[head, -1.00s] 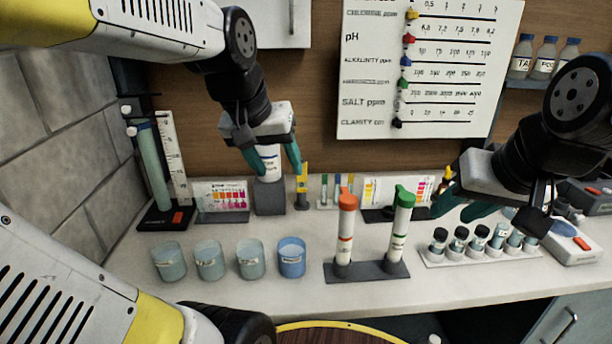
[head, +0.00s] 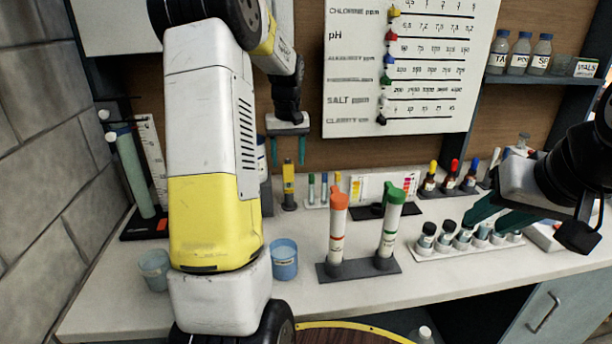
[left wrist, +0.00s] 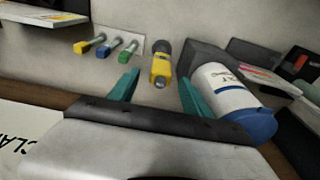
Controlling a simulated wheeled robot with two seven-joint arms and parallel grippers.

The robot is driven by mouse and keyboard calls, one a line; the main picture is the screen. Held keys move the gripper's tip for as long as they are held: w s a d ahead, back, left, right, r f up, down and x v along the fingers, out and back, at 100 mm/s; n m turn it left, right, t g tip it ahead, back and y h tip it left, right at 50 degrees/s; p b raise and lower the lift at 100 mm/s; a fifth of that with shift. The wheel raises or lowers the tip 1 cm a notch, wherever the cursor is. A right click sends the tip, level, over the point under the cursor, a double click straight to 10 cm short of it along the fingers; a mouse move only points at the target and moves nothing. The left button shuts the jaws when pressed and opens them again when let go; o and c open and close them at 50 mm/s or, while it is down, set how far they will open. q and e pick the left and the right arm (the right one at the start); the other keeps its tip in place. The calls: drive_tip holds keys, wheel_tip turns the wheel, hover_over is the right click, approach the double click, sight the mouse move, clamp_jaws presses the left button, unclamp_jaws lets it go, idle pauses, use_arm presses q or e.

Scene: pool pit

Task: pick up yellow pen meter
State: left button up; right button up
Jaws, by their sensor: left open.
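The yellow pen meter (head: 289,182) stands upright in a small dark holder on the counter near the back wall. In the left wrist view the yellow pen meter (left wrist: 160,69) lies between the two teal fingers, ahead of their tips. My left gripper (head: 288,152) is open and empty above it, fingers pointing down; its fingers also show in the left wrist view (left wrist: 155,88). My right gripper (head: 490,217) is at the right, its teal fingers over the row of dark-capped vials (head: 465,240); whether its jaws are apart is unclear.
A white bottle with a blue cap (left wrist: 232,100) is close beside my left gripper's finger. Thin colour-tipped sticks (head: 324,190) stand right of the meter. Orange-topped (head: 338,228) and green-topped (head: 392,225) tubes stand in front. My left arm hides part of the counter.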

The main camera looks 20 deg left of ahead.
sight(288, 173)
use_arm(q)
drive_tip(key=f, duration=0.6)
drive_tip(key=shift+w+a, duration=0.25)
drive_tip(key=shift+w, duration=0.1)
clamp_jaws()
